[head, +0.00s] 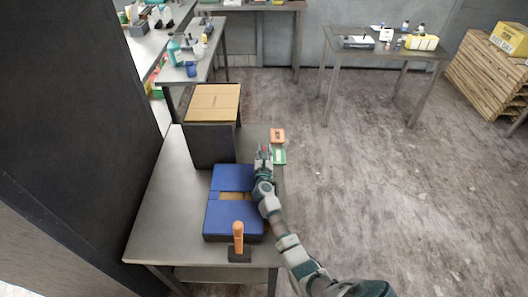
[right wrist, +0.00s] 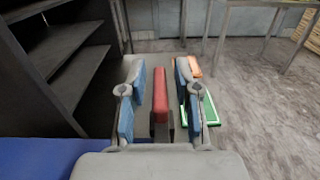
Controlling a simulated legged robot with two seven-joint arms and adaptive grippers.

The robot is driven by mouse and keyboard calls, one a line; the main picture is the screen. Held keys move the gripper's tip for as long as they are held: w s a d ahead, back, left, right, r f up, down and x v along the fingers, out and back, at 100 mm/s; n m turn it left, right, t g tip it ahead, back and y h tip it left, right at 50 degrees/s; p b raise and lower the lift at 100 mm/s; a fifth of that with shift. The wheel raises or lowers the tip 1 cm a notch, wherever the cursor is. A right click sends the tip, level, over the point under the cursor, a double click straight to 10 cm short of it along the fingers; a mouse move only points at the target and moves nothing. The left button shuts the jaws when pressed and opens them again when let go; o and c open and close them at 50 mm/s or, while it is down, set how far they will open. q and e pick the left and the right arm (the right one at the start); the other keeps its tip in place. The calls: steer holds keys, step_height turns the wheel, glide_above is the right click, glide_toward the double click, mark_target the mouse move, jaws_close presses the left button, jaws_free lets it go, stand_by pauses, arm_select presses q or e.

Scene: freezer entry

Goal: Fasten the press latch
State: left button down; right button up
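A blue block-like piece (head: 222,218) with a tan middle lies on the grey table, possibly the press. An upright orange handle on a dark base (head: 238,236) stands at its near edge. I cannot tell which part is the latch. My right gripper (head: 264,155) is beyond the blue piece's far right corner. In the right wrist view, its blue-padded fingers (right wrist: 157,95) are open on either side of a red bar (right wrist: 160,88) with dark feet, with gaps on both sides. The red bar also shows small in the head view (head: 265,150). My left gripper is not in view.
An orange item (head: 277,135) and a green-edged item (head: 280,156) lie at the table's right edge. A dark box with a tan top (head: 213,101) stands at the back. A dark panel (head: 70,90) blocks the left. The floor at right is open.

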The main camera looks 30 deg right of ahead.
steer(key=shift+a, duration=0.15)
steer(key=shift+s+a+f, duration=0.1)
steer(key=shift+s, duration=0.05)
steer(key=v, duration=1)
steer(key=shift+s+a, duration=0.55)
steer(key=shift+s, duration=0.1)
steer(key=shift+d, duration=0.1)
